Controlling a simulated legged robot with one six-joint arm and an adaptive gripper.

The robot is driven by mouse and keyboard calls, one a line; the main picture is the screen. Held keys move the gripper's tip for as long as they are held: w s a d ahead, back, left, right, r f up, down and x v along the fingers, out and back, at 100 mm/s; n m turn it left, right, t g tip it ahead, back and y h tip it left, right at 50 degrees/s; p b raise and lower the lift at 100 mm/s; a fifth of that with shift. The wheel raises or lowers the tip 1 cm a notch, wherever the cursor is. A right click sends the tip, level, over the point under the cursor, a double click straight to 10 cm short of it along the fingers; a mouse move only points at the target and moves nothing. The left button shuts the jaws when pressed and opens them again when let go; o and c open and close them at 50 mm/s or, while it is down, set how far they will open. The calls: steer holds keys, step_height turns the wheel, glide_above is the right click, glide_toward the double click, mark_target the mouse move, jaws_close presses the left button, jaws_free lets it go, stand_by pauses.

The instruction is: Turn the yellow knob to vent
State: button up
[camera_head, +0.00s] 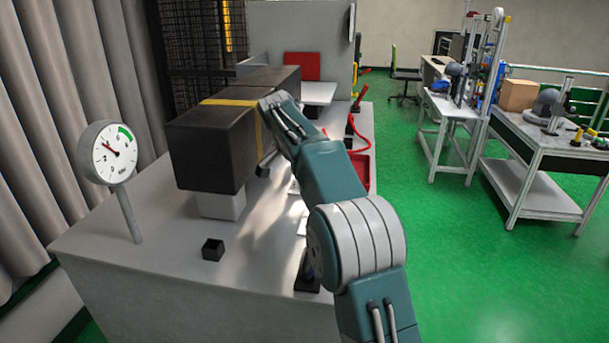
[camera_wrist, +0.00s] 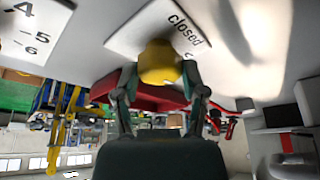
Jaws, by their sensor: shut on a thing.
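The yellow knob (camera_wrist: 158,60) shows in the wrist view, in front of a white plate (camera_wrist: 205,28) on a pale grey surface. The word "closed" is printed on the plate to the right of the knob; other lettering is cut off or hidden. My gripper (camera_wrist: 160,76) has one finger on each side of the knob and is shut on it. The word "vent" is not readable in either view. In the head view, the knob and my gripper cannot be made out behind my arm.
A round dial gauge (camera_head: 107,153) stands on a post at the left of the grey bench (camera_head: 170,290). A long dark block (camera_head: 210,150) with a yellow band lies beside my arm. A small black box (camera_head: 213,249) sits in front.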

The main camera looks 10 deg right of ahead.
steer(key=shift+f, duration=0.35)
steer(key=o, duration=1.2)
steer(key=shift+c, duration=0.2)
steer(key=shift+a+r, duration=0.1)
steer(key=shift+r, duration=0.15)
